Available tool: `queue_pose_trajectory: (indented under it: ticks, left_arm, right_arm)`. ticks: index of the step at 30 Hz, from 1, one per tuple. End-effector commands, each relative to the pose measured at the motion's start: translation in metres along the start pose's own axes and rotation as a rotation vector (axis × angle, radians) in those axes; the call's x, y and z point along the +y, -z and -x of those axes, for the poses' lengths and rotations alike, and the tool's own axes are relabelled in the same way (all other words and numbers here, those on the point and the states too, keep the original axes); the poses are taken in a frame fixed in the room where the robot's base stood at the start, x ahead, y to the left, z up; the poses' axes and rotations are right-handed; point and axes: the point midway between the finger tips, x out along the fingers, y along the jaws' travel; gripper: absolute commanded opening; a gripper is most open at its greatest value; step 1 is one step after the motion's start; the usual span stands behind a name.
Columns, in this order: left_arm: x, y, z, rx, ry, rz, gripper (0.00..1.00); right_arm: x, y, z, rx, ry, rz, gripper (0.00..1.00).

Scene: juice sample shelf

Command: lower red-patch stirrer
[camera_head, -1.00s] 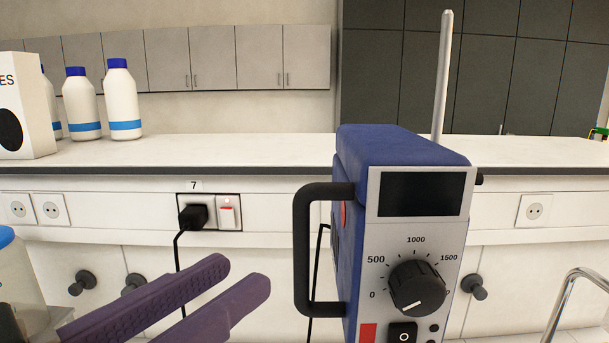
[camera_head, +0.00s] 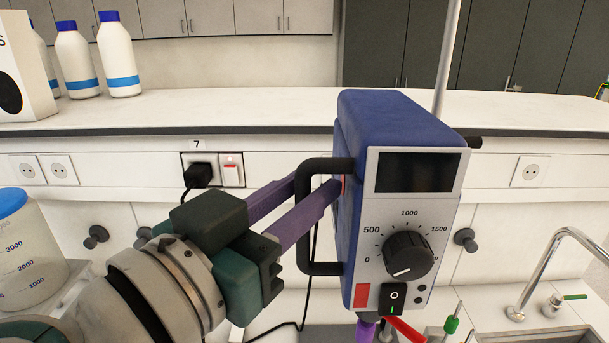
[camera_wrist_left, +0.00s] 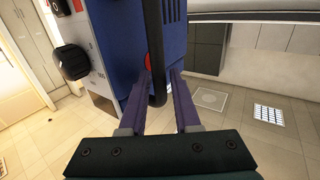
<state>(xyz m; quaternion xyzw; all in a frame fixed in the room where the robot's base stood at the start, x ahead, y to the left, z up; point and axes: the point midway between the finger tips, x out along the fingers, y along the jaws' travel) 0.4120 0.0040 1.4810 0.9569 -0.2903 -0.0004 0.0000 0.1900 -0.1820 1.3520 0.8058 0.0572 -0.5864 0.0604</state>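The blue stirrer (camera_head: 365,165) stands upright in the middle of the head view, with a dark display, a dial and a switch. A red patch (camera_head: 362,292) is at the lower left of its front panel. A metal rod (camera_head: 447,55) rises behind it. My left gripper (camera_head: 316,187) is at the black handle (camera_head: 308,268) on the stirrer's left side. In the left wrist view, the handle (camera_wrist_left: 157,60) stands between the two purple fingers (camera_wrist_left: 160,82), with small gaps, so the gripper looks open.
A counter (camera_head: 230,113) runs behind, with white bottles (camera_head: 119,60) at its left. A beaker (camera_head: 28,255) with a blue lid stands at left. A curved tap (camera_head: 545,262) is at right. A purple piece and a red lever (camera_head: 405,330) show below the stirrer.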

Motion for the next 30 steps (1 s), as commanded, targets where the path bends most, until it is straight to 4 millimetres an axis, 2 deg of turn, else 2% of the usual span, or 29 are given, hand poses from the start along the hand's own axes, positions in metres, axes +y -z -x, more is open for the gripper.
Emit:
queue_pose_trajectory:
  ticks: [4,12,30]
  left_arm:
    - [0.0000,0.0000,0.0002,0.000,0.000,0.000,0.29]
    - [-0.0001,0.0000,0.0004,0.000,0.000,0.000,0.00]
    - [-0.0002,0.0001,0.0006,0.000,0.001,0.000,0.00]
  right_arm:
    - [0.0003,-0.0001,-0.0001,0.000,-0.001,0.001,0.39]
    - [0.0018,-0.0005,-0.0001,-0.001,-0.005,0.006,0.39]
    - [0.0018,-0.0005,0.0000,-0.001,-0.005,0.006,0.39]
